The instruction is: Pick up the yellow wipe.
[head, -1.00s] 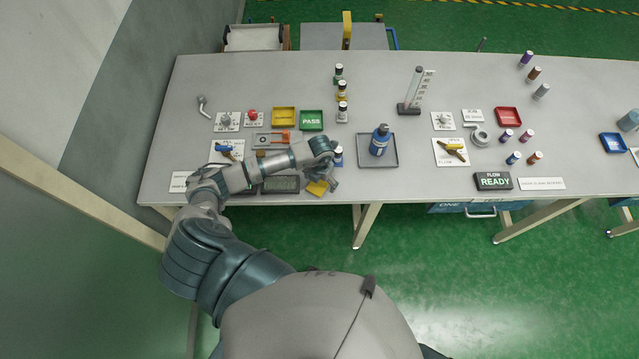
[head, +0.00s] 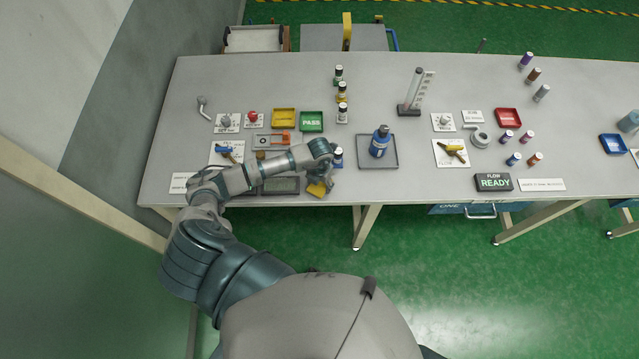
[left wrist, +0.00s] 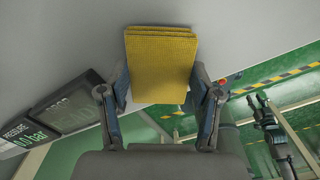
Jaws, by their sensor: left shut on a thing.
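The yellow wipe (head: 316,189) is at the front edge of the table, partly covered by my left gripper (head: 327,181) in the head view. In the left wrist view the wipe (left wrist: 161,62) is a folded, textured yellow cloth. It sits between the two fingers of my left gripper (left wrist: 160,95), which is shut on it. Whether the wipe still touches the table is hard to tell. My right gripper (left wrist: 260,104) shows small at the right of the left wrist view, below table level, with its fingers apart and nothing between them.
A blue bottle (head: 380,143) stands on a grey tray (head: 391,163) right of the gripper. Small vials (head: 342,112) stand in a line behind it. A dark pressure display (head: 281,185) lies left of the wipe.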

